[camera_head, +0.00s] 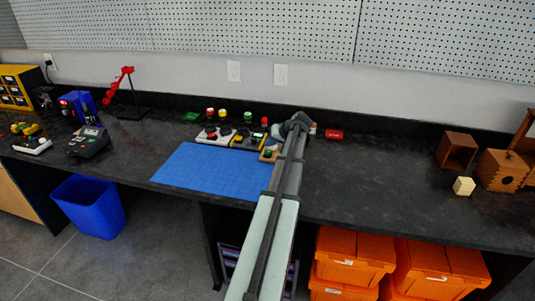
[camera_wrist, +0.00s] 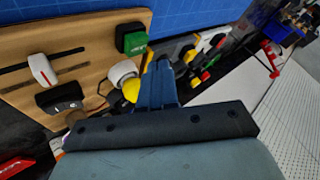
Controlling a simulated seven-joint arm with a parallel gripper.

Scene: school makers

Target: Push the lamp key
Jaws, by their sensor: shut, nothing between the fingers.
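A wooden control board (camera_wrist: 105,37) fills the left of the wrist view. It carries a green key (camera_wrist: 133,38) with a white mark, a white-and-red slider knob (camera_wrist: 43,70) in a slot and a black switch (camera_wrist: 60,98) with white marks. A yellow dome (camera_wrist: 131,90), partly hidden, shows beside a white round part. I cannot read which control is labelled for the lamp. In the head view the board (camera_head: 266,158) is mostly hidden behind my arm.
A blue mat (camera_head: 215,172) lies left of the board. Other button boxes (camera_head: 217,134) stand behind it, and a red can (camera_head: 333,134) lies to the right. Wooden boxes (camera_head: 457,150) and a pale block (camera_head: 464,186) are far right. The bench between is clear.

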